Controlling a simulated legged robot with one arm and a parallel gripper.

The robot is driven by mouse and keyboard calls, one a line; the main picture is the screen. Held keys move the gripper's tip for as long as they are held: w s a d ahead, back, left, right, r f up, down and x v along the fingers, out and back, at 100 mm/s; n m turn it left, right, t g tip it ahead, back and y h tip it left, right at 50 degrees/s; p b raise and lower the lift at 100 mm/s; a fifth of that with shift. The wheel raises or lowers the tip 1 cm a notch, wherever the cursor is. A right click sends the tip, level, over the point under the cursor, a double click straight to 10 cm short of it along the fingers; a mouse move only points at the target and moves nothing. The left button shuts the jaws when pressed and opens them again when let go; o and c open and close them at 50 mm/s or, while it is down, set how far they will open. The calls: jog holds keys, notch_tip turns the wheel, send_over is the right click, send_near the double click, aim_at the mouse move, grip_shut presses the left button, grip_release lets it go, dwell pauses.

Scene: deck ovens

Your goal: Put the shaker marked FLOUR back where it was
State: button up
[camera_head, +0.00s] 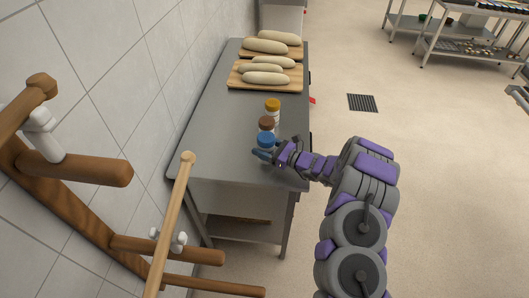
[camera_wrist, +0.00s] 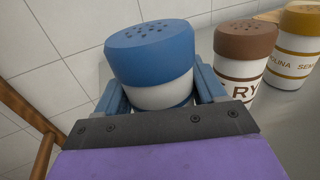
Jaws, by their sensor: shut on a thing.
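A shaker with a blue lid (camera_head: 266,139) is in my gripper (camera_head: 265,151) over the near end of the grey table. In the wrist view the blue-lidded shaker (camera_wrist: 155,60) is upright between the two blue-grey fingers of my gripper (camera_wrist: 160,92). Its label is hidden, so I cannot read FLOUR on it. I cannot tell whether its base touches the table. A brown-lidded shaker (camera_wrist: 244,60), with the letters RY showing, stands close beside it. A yellow-lidded shaker (camera_wrist: 296,45), marked SEMOLINA, stands beyond that one.
The grey table (camera_head: 215,125) stands along the tiled wall. Two wooden boards (camera_head: 237,83) with pale loaves (camera_head: 265,77) lie at its far end. A wooden rack with pegs (camera_head: 70,215) and a pole (camera_head: 168,225) are at the left. Table left of the shakers is clear.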

notch_tip(320, 180, down, 3)
jog(key=shift+d+r+b, duration=0.1)
jog(key=shift+r+b, duration=0.05)
jog(key=shift+b, duration=0.15)
jog(key=o, duration=1.2)
